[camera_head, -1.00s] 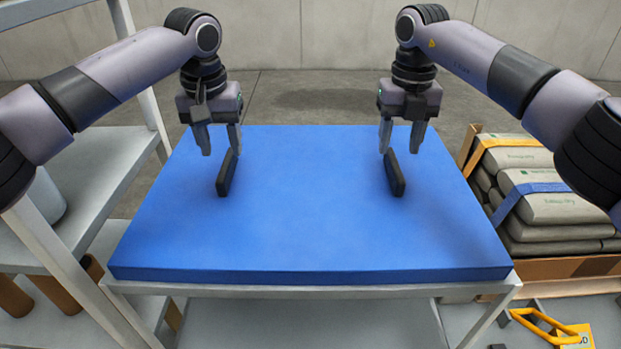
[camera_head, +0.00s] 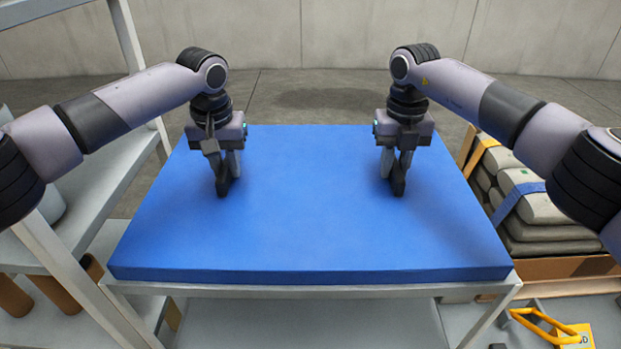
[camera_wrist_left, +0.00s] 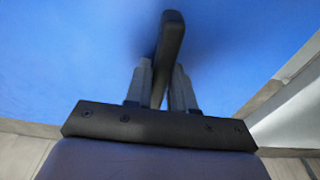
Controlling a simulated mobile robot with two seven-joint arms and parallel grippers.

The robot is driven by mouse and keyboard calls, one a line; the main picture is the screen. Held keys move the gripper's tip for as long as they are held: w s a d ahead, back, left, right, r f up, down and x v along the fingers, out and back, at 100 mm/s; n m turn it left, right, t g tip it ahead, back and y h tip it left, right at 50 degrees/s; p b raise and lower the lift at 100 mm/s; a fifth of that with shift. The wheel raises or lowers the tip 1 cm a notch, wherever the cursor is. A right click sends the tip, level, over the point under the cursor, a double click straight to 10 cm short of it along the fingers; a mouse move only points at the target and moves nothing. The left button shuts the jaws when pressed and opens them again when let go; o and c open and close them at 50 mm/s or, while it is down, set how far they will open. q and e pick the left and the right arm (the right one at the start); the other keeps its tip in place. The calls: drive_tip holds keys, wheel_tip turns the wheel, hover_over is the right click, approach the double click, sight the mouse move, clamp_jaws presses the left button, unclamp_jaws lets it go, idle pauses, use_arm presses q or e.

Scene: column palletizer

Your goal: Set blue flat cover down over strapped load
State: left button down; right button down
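The blue flat cover (camera_head: 310,215) lies flat on a grey table. It carries two black bar handles, the left handle (camera_head: 222,188) and the right handle (camera_head: 398,187). My left gripper (camera_head: 227,177) is down at the left handle, its fingers close on both sides of it. The left wrist view shows the left handle (camera_wrist_left: 170,38) between the two fingers (camera_wrist_left: 160,88), with no clear gap. My right gripper (camera_head: 396,175) is down at the right handle with its fingers drawn together around it. The strapped load, grey sacks (camera_head: 540,208) with a blue and a yellow strap, sits at right, partly behind my right arm.
A grey shelf rack (camera_head: 95,165) with brown cylinders (camera_head: 55,293) stands close on the left. A yellow-handled object (camera_head: 540,325) lies at the lower right. Open floor lies behind the table.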

use_arm(q)
drive_tip(key=shift+r, duration=0.2)
use_arm(e)
drive_tip(key=shift+r, duration=0.2)
